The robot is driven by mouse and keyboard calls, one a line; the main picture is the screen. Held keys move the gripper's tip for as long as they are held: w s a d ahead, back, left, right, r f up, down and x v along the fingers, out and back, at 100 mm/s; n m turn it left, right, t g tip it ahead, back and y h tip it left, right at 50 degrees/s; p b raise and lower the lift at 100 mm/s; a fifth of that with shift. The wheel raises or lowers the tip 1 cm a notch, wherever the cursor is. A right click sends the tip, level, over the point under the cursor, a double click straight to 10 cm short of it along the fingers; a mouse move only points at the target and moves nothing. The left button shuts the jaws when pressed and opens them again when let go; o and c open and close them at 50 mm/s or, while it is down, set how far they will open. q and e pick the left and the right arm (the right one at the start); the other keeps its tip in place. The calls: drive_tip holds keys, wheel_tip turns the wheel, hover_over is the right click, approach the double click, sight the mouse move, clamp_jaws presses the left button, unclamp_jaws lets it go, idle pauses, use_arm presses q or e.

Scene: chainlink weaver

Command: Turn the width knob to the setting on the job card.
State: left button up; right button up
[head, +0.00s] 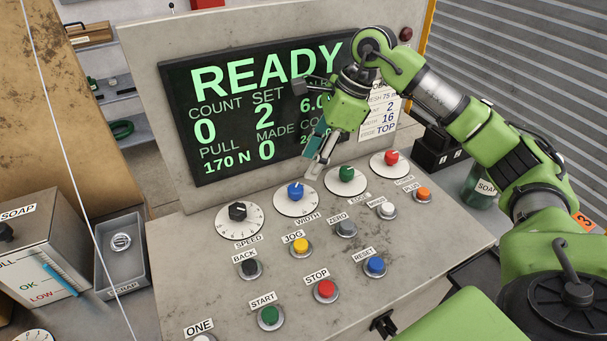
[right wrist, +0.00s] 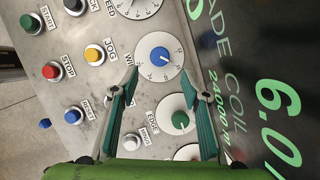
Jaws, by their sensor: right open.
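The width knob (head: 295,191) is blue, on a round white dial (head: 287,208) above the label WIDTH. In the right wrist view the blue knob (right wrist: 159,56) lies just beyond the fingertips, roughly between their lines. Its dial figures are too small to read surely. My right gripper (head: 318,160) is open and empty, above and to the right of the knob, apart from it; its green-padded fingers (right wrist: 160,85) also show in the right wrist view. The white job card (head: 388,108) is partly hidden by my right gripper and arm; 75, 2, 16 and TOP show.
The black speed knob (head: 237,211) is left of the width knob; the green edge knob (head: 347,174) and a red knob (head: 391,157) are to its right. Several push buttons, such as yellow JOG (head: 300,245), sit in front. The READY screen (head: 225,125) rises behind.

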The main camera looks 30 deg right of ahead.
drive_tip(key=shift+v, duration=1.75)
